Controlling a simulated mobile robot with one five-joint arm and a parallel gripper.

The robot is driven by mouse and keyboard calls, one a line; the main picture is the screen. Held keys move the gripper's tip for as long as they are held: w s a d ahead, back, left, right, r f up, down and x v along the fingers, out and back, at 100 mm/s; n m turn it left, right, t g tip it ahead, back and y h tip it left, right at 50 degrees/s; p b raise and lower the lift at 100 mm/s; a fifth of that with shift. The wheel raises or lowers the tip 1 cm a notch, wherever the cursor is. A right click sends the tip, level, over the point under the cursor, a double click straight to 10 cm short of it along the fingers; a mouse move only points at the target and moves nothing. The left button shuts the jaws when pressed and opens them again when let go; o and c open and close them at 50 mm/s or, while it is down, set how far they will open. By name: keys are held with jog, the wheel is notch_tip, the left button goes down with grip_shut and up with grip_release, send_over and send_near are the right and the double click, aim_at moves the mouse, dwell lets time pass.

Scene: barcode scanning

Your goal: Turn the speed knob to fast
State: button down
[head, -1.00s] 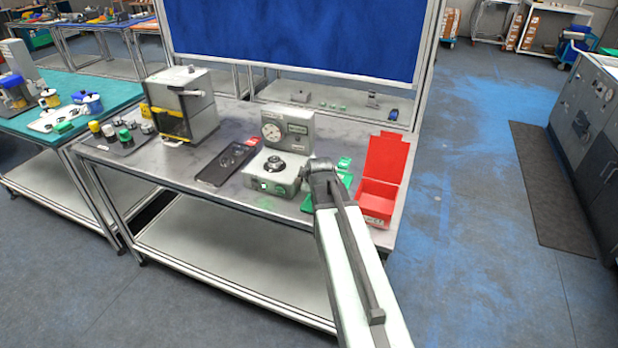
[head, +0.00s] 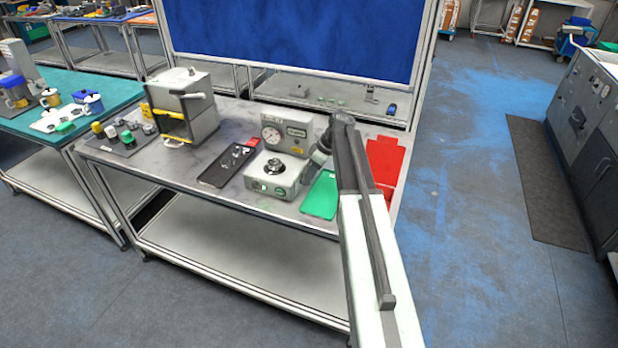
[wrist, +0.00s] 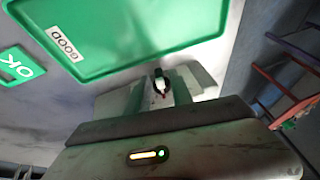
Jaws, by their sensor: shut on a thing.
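A grey device (head: 283,160) with a round gauge (head: 272,136) stands on the metal bench in the head view. A dark round knob (head: 274,166) with a pale rim is on its low front part; I cannot read any speed marking or its setting. My gripper (wrist: 160,88) is shut on a small dark-and-white piece (wrist: 158,76) in the wrist view. In the head view, my wrist is just right of the device, apart from the knob, and the fingertips cannot be made out. The green tray (wrist: 140,32), labelled GOOD, lies close by in the wrist view.
The green tray also shows right of the device (head: 320,196). A red box (head: 386,156) is partly hidden behind my arm. A black tray with small parts (head: 226,166) lies left of the device. A grey-and-yellow machine (head: 190,103) stands farther left.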

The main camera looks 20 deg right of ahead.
jog(key=y+b, duration=0.1)
jog(key=g+b, duration=0.1)
jog(key=g+y+b, duration=0.1)
jog(key=shift+w+d+f+m+y, duration=0.3)
jog(key=shift+w+d+f+m, duration=0.05)
jog(key=shift+f+m, duration=0.05)
jog(key=shift+g+y+b, duration=0.5)
jog(key=shift+g+b, duration=0.2)
jog(key=shift+r, duration=0.15)
jog(key=c, duration=1.5)
grip_release()
jog(key=shift+a, duration=0.1)
